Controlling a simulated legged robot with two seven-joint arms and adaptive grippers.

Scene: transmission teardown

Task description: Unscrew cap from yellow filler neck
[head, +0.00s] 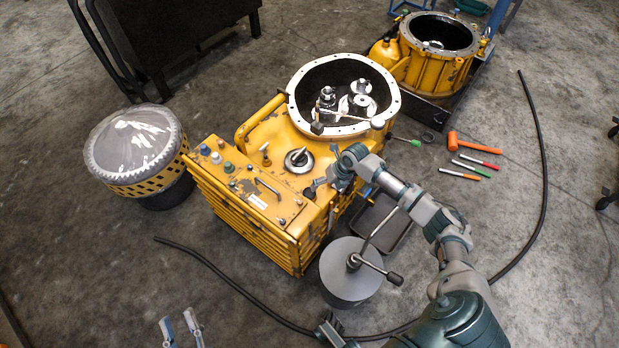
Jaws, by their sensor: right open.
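The yellow transmission housing (262,215) stands in the middle, with a round grey fitting with a lever (298,160) on its top. A small yellow neck-like part (265,152) stands left of that fitting. I cannot tell for certain which part is the filler neck or its cap. My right gripper (314,190) is open at the right edge of the housing's top, beside a small dark round part. Whether it touches that part is not clear. My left gripper (180,331) is at the bottom edge, fingers apart and empty, well away from the housing.
A control panel with knobs (225,170) covers the housing's left top. A grey drum with a crank handle (350,275) stands in front right, near a dark tray (385,222). An orange mallet (470,143) and several pens lie right. A wrapped round part (135,150) stands left.

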